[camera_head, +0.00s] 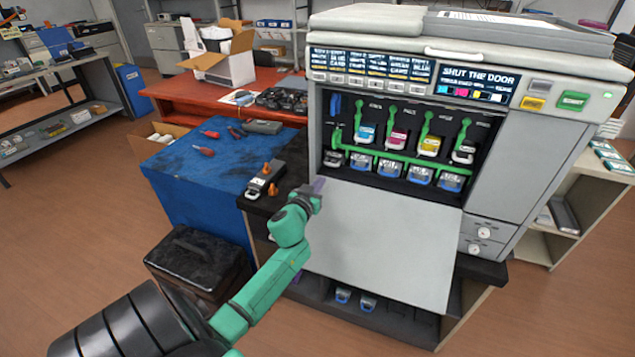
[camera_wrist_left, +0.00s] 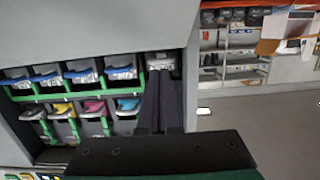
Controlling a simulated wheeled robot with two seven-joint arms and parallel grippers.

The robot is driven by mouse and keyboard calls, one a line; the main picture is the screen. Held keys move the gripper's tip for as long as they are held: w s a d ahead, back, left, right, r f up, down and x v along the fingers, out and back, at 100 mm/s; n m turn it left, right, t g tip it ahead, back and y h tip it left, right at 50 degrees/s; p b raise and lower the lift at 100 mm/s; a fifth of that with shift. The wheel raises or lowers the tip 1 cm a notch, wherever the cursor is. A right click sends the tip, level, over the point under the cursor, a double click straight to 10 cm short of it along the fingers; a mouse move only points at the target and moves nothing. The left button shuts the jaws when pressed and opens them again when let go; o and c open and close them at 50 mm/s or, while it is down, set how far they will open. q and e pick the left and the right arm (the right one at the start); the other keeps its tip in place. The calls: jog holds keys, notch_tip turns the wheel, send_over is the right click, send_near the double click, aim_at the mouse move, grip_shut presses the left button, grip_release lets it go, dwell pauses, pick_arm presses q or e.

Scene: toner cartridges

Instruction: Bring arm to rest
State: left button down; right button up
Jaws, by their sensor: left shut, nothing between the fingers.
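My left arm, green with a black cuff, reaches in from the lower left of the head view. Its left gripper (camera_head: 318,186) is in front of the printer, near the upper left corner of the lowered grey door (camera_head: 385,235). In the left wrist view the gripper's dark fingers (camera_wrist_left: 163,78) are together with nothing between them. Behind them are rows of toner cartridges, among them a yellow one (camera_head: 429,146), a magenta one (camera_head: 397,138) and a cyan one (camera_head: 366,133). My right gripper is not in view.
The printer (camera_head: 530,150) stands open at the right. A blue table (camera_head: 180,165) with red-handled tools is at the left of it, and a black case (camera_head: 198,262) lies on the floor. Floor at the far left is clear.

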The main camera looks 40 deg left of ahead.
pick_arm(q)
jog(key=shift+v, duration=1)
jog(key=shift+f, duration=0.1)
jog(key=shift+w, duration=0.1)
